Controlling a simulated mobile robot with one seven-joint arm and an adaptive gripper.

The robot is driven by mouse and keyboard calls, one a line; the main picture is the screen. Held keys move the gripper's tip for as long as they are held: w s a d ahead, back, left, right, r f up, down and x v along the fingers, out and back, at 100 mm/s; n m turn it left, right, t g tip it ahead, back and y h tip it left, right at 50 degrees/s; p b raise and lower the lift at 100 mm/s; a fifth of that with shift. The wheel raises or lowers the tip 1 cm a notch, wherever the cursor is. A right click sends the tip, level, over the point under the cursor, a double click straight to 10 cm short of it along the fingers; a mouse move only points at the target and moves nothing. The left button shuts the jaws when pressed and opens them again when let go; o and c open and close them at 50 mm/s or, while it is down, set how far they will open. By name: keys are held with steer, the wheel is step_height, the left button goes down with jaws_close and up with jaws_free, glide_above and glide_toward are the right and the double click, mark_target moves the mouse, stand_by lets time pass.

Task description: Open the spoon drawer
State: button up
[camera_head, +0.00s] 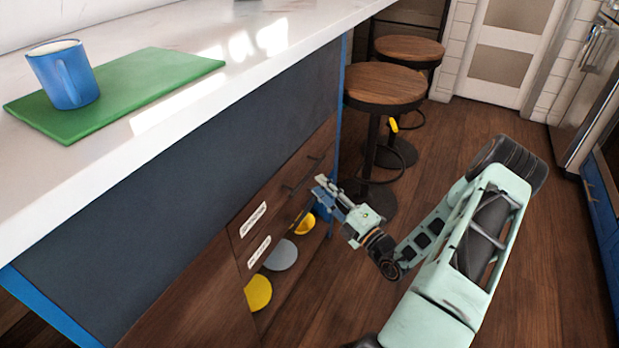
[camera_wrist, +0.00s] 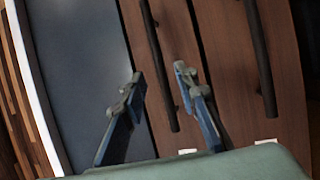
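Two dark wood drawer fronts are set in the side of the counter, an upper one (camera_head: 272,206) and a lower one (camera_head: 278,229). Each has a white label, the upper (camera_head: 253,219) and the lower (camera_head: 259,252); the writing is too small to read, so I cannot tell which is the spoon drawer. Both look shut. My gripper (camera_head: 321,187) is close in front of the drawers. In the wrist view my gripper (camera_wrist: 160,84) has its fingers apart, with one dark bar handle (camera_wrist: 157,50) showing between them. A second handle (camera_wrist: 262,60) lies to the right. I cannot tell if the fingers touch the handle.
Below the drawers are yellow (camera_head: 258,292) and grey (camera_head: 281,255) round dishes. A blue mug (camera_head: 64,76) stands on a green board (camera_head: 165,72) on the white counter (camera_head: 215,95). A wooden stool (camera_head: 386,84) stands beyond my gripper. Floor on the right is clear.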

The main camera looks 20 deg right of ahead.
mark_target(309, 173)
steer(key=b+x, duration=0.1)
steer(key=x, duration=0.5)
steer(key=shift+w, duration=0.15)
steer(key=shift+c, duration=0.3)
jaws_close()
